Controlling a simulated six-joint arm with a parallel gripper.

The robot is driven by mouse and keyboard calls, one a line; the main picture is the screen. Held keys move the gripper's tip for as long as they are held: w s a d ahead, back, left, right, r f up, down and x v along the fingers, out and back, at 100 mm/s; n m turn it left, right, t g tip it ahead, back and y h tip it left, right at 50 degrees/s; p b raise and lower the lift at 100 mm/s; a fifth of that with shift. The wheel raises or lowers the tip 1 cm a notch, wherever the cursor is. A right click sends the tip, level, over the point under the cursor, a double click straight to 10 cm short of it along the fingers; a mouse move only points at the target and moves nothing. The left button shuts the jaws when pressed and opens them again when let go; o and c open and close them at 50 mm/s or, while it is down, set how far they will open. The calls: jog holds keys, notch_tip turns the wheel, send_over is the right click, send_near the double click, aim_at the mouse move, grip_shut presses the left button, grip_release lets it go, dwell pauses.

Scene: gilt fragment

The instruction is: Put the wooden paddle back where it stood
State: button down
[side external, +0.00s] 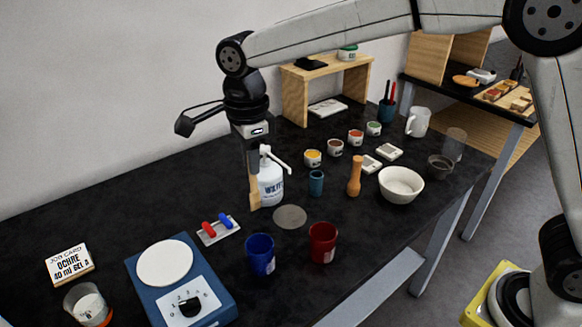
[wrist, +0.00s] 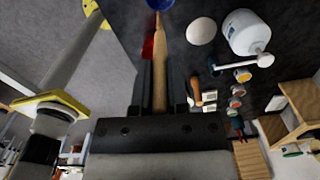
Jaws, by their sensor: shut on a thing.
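My gripper (side external: 250,138) points down above the black table and is shut on the wooden paddle (side external: 254,190). The paddle hangs roughly upright, its flat lower end near the table, just left of and in front of the white pump bottle (side external: 271,184). I cannot tell whether its tip touches the table. In the wrist view the paddle (wrist: 161,60) runs out from between the fingers, and its upper part is hidden by them. A dark blue holder (side external: 386,110) with upright red and dark sticks stands at the back.
A grey disc (side external: 290,217) lies right of the paddle. A blue cup (side external: 260,255) and a red cup (side external: 322,243) stand in front. A turned wooden piece (side external: 354,178) and white bowl (side external: 401,186) stand right.

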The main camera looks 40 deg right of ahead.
jog(key=w+d, duration=0.4)
jog(key=d, duration=0.5)
jog(key=w+d, duration=0.4)
jog(key=d, duration=0.5)
jog(key=w+d, duration=0.4)
jog(key=d, duration=0.5)
notch_tip(320, 180, down, 18)
jog(key=shift+s+r, duration=0.25)
jog(key=shift+f, duration=0.1)
jog(key=c, duration=0.6)
grip_release()
